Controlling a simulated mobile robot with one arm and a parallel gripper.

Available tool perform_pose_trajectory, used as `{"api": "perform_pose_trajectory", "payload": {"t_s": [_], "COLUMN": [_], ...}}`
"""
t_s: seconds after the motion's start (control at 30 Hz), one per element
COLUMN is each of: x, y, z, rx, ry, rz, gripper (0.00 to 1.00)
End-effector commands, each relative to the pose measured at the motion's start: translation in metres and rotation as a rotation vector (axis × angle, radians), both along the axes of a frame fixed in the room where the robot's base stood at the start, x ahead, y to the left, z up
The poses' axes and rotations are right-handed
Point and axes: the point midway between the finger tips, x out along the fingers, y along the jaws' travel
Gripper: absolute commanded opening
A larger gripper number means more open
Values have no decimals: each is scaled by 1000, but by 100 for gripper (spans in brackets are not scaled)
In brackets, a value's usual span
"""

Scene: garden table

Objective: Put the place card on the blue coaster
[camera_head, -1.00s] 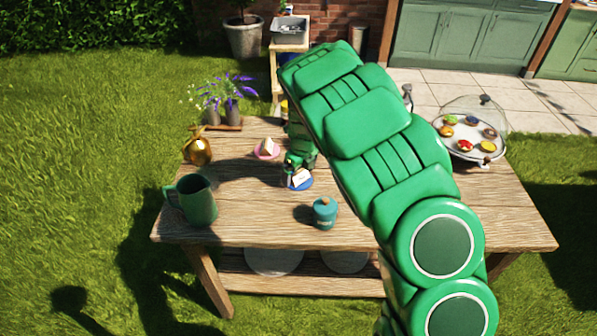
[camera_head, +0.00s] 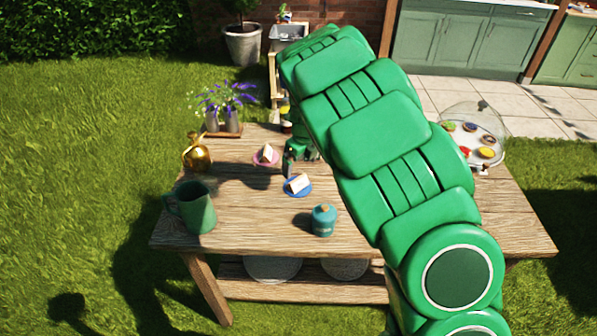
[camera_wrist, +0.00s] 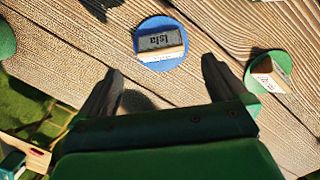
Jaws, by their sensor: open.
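The place card (camera_head: 299,182) is a small white folded card standing on the blue coaster (camera_head: 291,192), near the table's middle. In the wrist view the card (camera_wrist: 160,42) shows a shaded face with dark lettering and rests within the rim of the blue coaster (camera_wrist: 155,67). My gripper (camera_head: 290,160) is just behind the coaster in the head view, clear of the card. In the wrist view its two fingers are apart with nothing between them (camera_wrist: 160,85), and the card lies beyond their tips.
A pink coaster (camera_head: 259,161) with another card stands behind left. A green coaster (camera_wrist: 252,82) with a card shows in the wrist view. A teal jar (camera_head: 323,221), green jug (camera_head: 195,208), golden pot (camera_head: 197,155), flower vases (camera_head: 222,122) and domed cake stand (camera_head: 481,150) share the table.

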Motion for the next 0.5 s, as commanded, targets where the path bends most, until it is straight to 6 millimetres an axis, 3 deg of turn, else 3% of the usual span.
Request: {"api": "perform_pose_trajectory", "payload": {"t_s": [0.23, 0.5], "x": [-4, -5], "y": [-4, -5], "z": [36, 44], "rx": [-1, -1], "ry": [-1, 1], "rz": [0, -1], "gripper": [99, 99]}}
